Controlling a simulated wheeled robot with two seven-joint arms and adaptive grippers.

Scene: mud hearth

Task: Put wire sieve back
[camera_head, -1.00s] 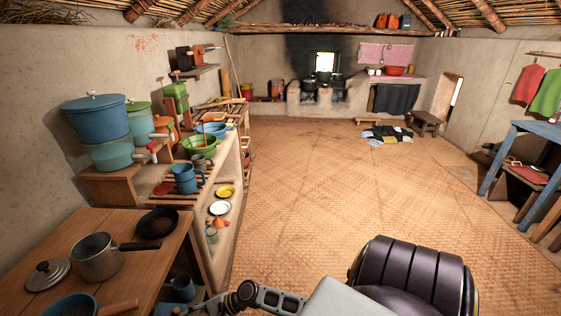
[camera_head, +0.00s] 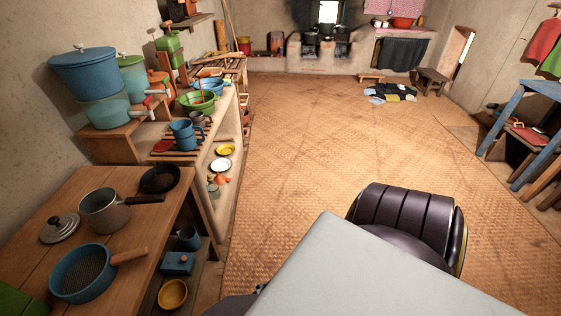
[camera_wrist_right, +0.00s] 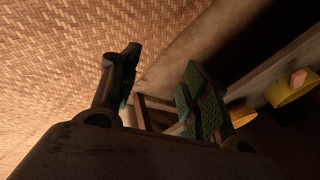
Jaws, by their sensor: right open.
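I cannot make out the sieve in the wrist view. My left gripper is not in view.
A grey saucepan (camera_head: 105,211), a lid (camera_head: 60,229) and a black frying pan (camera_head: 160,179) share the table. A blue box (camera_head: 177,263) and a yellow bowl (camera_head: 172,294) sit on the shelf below. The woven floor (camera_head: 310,140) is open to the right.

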